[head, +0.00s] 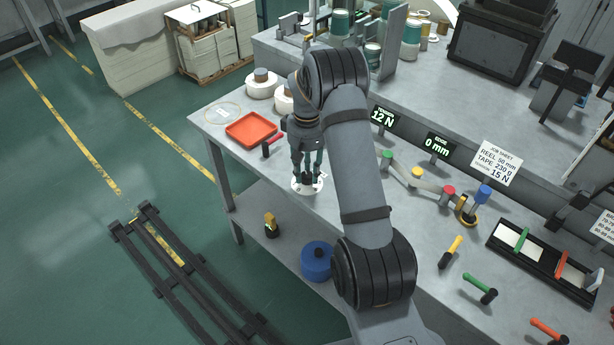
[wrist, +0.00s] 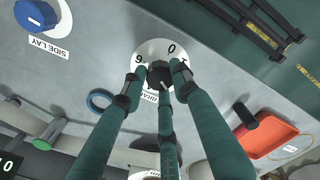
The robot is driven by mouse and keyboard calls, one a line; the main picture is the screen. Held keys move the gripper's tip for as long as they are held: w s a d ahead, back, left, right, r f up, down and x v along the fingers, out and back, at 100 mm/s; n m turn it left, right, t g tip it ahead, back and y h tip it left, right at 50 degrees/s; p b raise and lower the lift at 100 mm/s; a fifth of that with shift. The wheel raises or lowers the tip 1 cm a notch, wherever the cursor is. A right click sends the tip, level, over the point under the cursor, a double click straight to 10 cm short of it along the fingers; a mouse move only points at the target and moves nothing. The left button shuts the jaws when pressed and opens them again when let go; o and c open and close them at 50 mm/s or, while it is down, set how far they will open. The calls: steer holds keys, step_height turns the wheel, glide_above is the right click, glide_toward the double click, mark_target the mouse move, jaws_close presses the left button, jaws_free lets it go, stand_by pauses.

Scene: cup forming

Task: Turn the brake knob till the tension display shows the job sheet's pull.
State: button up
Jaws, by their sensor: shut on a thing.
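The black brake knob (wrist: 158,73) stands on a round white dial (wrist: 150,48) with the digits 0, 9 and 1 readable in the wrist view. In the head view the dial (head: 297,187) lies near the table's front edge. My gripper (head: 308,176) points down with its green fingers closed around the knob, and hides part of the dial and its "BRAKE" label. The tension display (head: 383,117) reads 12 N in green. The job sheet (head: 496,162) shows reel 50 mm, tape 230 g and tension 15 N.
A blue knob (wrist: 37,15) labelled SIDELAY is on one side of the dial. Another display (head: 437,146) reads 0 mm. Colored rollers stand on the table right of my arm.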

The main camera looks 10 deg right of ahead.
mark_target(307, 175)
steer(key=shift+s+f+m+b, duration=0.1)
steer(key=shift+m+b, duration=0.75)
steer(key=shift+m, duration=0.85)
steer(key=o, duration=1.1)
steer(key=shift+o, duration=0.2)
steer(key=shift+r, duration=0.2)
step_height(307, 175, up, 12)
steer(key=shift+f, duration=0.2)
